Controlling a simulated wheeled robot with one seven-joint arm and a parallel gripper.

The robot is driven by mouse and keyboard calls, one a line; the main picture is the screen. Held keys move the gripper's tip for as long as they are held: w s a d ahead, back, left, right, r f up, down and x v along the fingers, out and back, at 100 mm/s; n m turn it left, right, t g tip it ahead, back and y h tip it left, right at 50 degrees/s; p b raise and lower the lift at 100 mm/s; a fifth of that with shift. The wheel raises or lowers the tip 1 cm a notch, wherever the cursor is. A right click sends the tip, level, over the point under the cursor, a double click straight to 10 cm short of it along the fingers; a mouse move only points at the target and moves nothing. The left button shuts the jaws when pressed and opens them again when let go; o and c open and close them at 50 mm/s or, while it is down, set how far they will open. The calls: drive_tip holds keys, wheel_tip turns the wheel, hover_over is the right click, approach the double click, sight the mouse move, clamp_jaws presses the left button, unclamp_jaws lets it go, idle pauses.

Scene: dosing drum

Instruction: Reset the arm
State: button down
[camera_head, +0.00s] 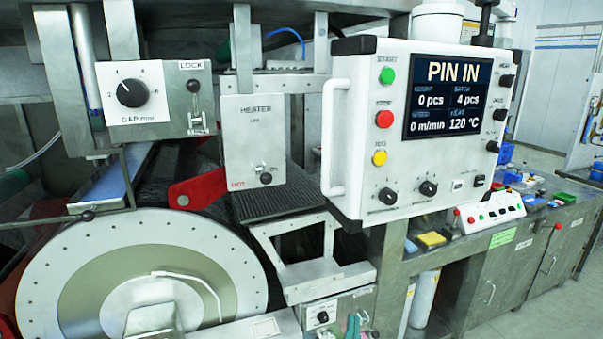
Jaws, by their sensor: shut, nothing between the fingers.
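My gripper is not in view, and I cannot make out any part of my arm with certainty. In front of me stands the dosing drum machine. Its large round drum end (90,262), pale with a ring of bolts, fills the lower left. A white control panel (350,140) hangs at the centre right. Its dark screen (447,97) reads "PIN IN", 0 pcs, 4 pcs, 0 m/min and 120 °C. Green, red and yellow buttons run down its left side.
A heater box (252,150) marked "HOT" and a gap dial box (130,97) with a lock lever jut out at left. A red arm-shaped part (197,190) sits above the drum. A steel bench (510,270) with small items stands right; floor shows at far right.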

drive_tip(key=s+a+f+n+g+y, duration=0.1)
drive_tip(key=s+a+f, duration=0.3)
drive_tip(key=s+f, duration=0.45)
drive_tip(key=s+a+f+n+g+y, duration=0.1)
drive_tip(key=s+a+f, duration=0.2)
drive_tip(key=s+f, duration=0.55)
drive_tip(key=s+a+f+n+g+y, duration=0.1)
drive_tip(key=s+a+f, duration=0.1)
drive_tip(key=s, duration=0.8)
drive_tip(key=s+a+f+n+g+y, duration=0.1)
drive_tip(key=s+a+f, duration=0.1)
drive_tip(key=s, duration=0.8)
drive_tip(key=shift+s+f+g, duration=0.2)
drive_tip(key=shift+s+g, duration=0.2)
drive_tip(key=shift+w, duration=0.1)
idle(2.7)
